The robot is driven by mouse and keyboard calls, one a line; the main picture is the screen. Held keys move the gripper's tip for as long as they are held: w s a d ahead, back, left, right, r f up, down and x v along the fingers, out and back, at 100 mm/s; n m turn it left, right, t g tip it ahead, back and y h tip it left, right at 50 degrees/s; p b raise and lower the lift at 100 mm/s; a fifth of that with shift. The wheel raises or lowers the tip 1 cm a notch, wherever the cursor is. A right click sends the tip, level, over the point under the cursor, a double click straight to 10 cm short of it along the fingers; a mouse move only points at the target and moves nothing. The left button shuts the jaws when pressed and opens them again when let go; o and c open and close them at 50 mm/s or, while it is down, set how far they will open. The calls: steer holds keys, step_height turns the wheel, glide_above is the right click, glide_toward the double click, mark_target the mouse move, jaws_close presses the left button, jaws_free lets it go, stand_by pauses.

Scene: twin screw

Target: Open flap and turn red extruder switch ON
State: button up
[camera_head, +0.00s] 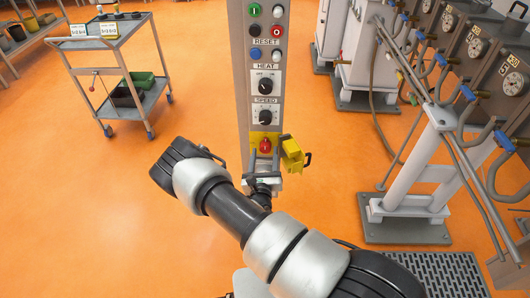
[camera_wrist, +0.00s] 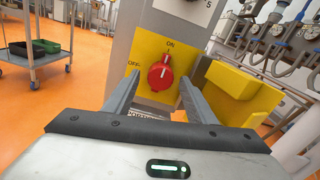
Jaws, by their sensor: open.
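The red extruder switch (camera_wrist: 160,72) sits on a yellow plate (camera_wrist: 145,50) low on the grey control column. ON is printed above it and OFF to its left. Its white line points up towards ON. The yellow flap (camera_wrist: 238,95) is swung open to the right of the plate. In the head view the switch (camera_head: 265,146) and the open flap (camera_head: 292,154) show just beyond my gripper (camera_head: 263,160). In the wrist view my gripper (camera_wrist: 158,78) is open, one finger on each side of the switch, with visible gaps. Contact depth cannot be told.
The column (camera_head: 243,100) carries buttons and the HEAT (camera_head: 265,84) and SPEED (camera_head: 265,117) knobs above the switch. A grey trolley (camera_head: 110,70) stands at left. Machines with hoses and gauges (camera_head: 480,50) stand at right. The orange floor (camera_head: 80,210) is clear at left.

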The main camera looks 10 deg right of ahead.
steer(key=v, duration=1.6)
steer(key=shift+p, duration=0.3)
steer(key=d+r+m+g+h+p, duration=0.1)
steer(key=d+r+m+g+h, duration=0.35)
steer(key=r, duration=0.45)
steer(key=d+r+m+g+h+p, duration=0.2)
steer(key=d+r+m+h, duration=0.2)
steer(key=r+m+h, duration=0.4)
steer(key=s+d+r+m+g+y+p, duration=0.1)
steer(key=s+d+r+m+g+y, duration=0.1)
steer(key=s+d+r+m+g, duration=0.25)
steer(key=s+d+r+m+g+y+p, duration=0.1)
steer(key=s+d+r+m+g, duration=0.15)
steer(key=r+m+g, duration=0.45)
steer(key=s+a+r+m+y+p, duration=0.3)
steer(key=s+r+m+y, duration=0.3)
steer(key=s+r+y, duration=0.2)
steer(key=s+a+r+m+t+y+p, duration=0.2)
steer(key=a+r+m+t+y, duration=0.3)
steer(key=r, duration=0.8)
steer(key=a+t+y, duration=0.1)
steer(key=a, duration=0.1)
steer(key=shift+a, duration=0.35)
steer(key=shift+s+r, duration=0.1)
steer(key=shift+c, duration=0.4)
